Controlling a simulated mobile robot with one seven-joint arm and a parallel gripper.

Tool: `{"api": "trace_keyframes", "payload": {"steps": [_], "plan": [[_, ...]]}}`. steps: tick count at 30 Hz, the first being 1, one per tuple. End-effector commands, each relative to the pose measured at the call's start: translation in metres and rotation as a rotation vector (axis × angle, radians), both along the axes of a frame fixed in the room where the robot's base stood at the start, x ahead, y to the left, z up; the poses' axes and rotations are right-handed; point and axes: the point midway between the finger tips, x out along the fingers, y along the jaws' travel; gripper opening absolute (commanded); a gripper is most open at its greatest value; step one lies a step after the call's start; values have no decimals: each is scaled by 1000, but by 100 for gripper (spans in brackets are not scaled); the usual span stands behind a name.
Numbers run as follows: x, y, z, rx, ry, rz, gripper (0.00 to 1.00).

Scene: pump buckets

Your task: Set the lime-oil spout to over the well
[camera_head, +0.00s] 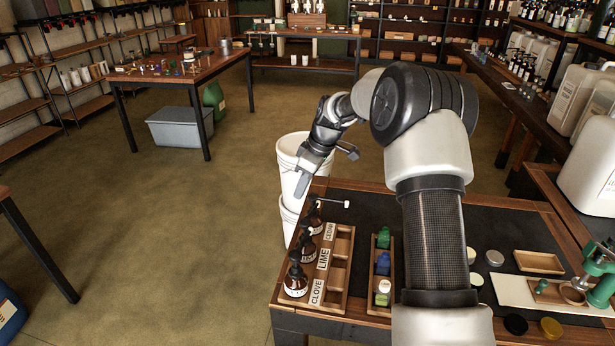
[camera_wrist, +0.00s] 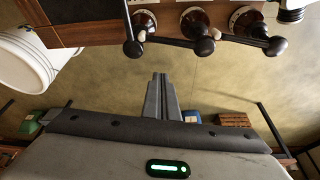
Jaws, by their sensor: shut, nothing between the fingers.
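Three brown pump bottles stand in a row along the left side of a wooden tray (camera_head: 335,290) with wells. The labels read CLOVE, LIME and one partly legible. The middle, lime bottle (camera_head: 307,249) is partly hidden by its neighbours. In the wrist view, the lime pump (camera_wrist: 194,21) is in the middle; its black spout (camera_wrist: 172,41) points left along the row, not across to the wells. The far bottle's spout (camera_head: 332,202) points right, towards the wells. The clove spout (camera_wrist: 245,41) also points along the row. My gripper (camera_head: 299,194) is shut and empty, beyond the bottles; its fingers (camera_wrist: 159,78) also show.
White buckets (camera_head: 288,153) are stacked beside the table's far left corner, close behind my gripper. A small rack (camera_head: 371,300) with green and blue bottles stands right of the tray. The floor (camera_head: 190,230) to the left is clear.

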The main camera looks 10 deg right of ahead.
Motion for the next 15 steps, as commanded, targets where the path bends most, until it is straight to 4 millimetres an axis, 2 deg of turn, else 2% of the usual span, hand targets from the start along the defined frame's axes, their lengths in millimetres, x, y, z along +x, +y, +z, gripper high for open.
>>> {"api": "trace_keyframes", "payload": {"steps": [1, 6, 15], "plan": [[0, 0, -10, 0, 3, 0, 0], [-12, -19, -20, 0, 1, -2, 0], [-18, -26, -26, -1, -1, 0, 0]]}}
